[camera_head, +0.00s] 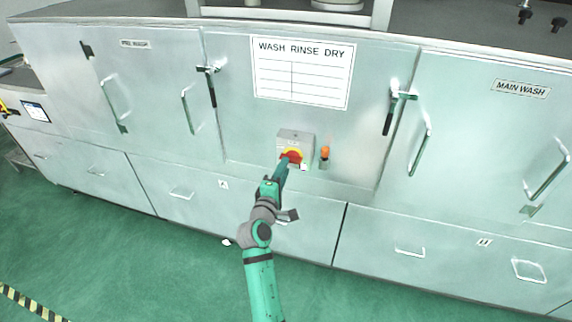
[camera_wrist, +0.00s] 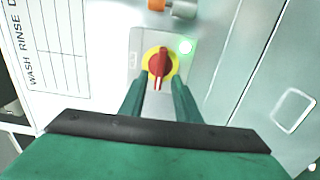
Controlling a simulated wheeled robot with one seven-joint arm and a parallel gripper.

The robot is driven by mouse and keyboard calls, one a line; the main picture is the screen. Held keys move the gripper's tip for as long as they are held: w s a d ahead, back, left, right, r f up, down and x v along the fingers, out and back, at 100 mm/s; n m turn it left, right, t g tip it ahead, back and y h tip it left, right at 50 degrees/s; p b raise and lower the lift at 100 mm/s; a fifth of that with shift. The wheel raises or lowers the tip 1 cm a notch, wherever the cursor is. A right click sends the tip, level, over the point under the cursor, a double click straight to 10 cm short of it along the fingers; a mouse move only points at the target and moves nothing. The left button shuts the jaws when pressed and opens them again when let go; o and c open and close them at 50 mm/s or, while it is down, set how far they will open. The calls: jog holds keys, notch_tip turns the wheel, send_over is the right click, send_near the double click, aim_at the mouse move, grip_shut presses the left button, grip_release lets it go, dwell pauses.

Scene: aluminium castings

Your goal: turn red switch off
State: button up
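The red switch (camera_head: 290,156) is a rotary knob on a yellow disc, set on a small grey box (camera_head: 295,137) on the front of the machine. In the wrist view the red knob (camera_wrist: 160,63) shows a white mark at its lower end, and a green light (camera_wrist: 185,46) glows beside it. My gripper (camera_head: 283,165) is in front of the switch, at its lower part in the head view. In the wrist view its two green fingers (camera_wrist: 160,92) stand apart just below the knob, with a gap between them. I cannot tell whether they touch the knob.
An orange-topped fitting (camera_head: 324,153) is just right of the switch box. A "WASH RINSE DRY" panel (camera_head: 302,90) is above. Doors with handles (camera_head: 422,150) and black-gripped latches (camera_head: 389,115) stand on both sides.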

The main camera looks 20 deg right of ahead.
jog(key=v, duration=0.7)
jog(key=shift+s, duration=0.2)
jog(key=shift+a, duration=0.1)
jog(key=s+a+f+m+y, duration=0.2)
jog(key=s+a+f+y, duration=0.3)
jog(key=s+f, duration=0.5)
jog(key=s+a+f+m+y, duration=0.1)
jog(key=s+a+f+y, duration=0.1)
jog(key=s+a+f, duration=0.75)
jog(key=s+r+m+y, duration=0.1)
jog(key=s+r+m, duration=0.3)
jog(key=s, duration=1)
jog(key=s+a+r+m+y, duration=0.1)
jog(key=s+r+m, duration=0.3)
jog(key=s, duration=1.1)
jog(key=shift+a+y, duration=0.15)
jog(key=shift+y, duration=0.35)
jog(key=shift+w, duration=0.1)
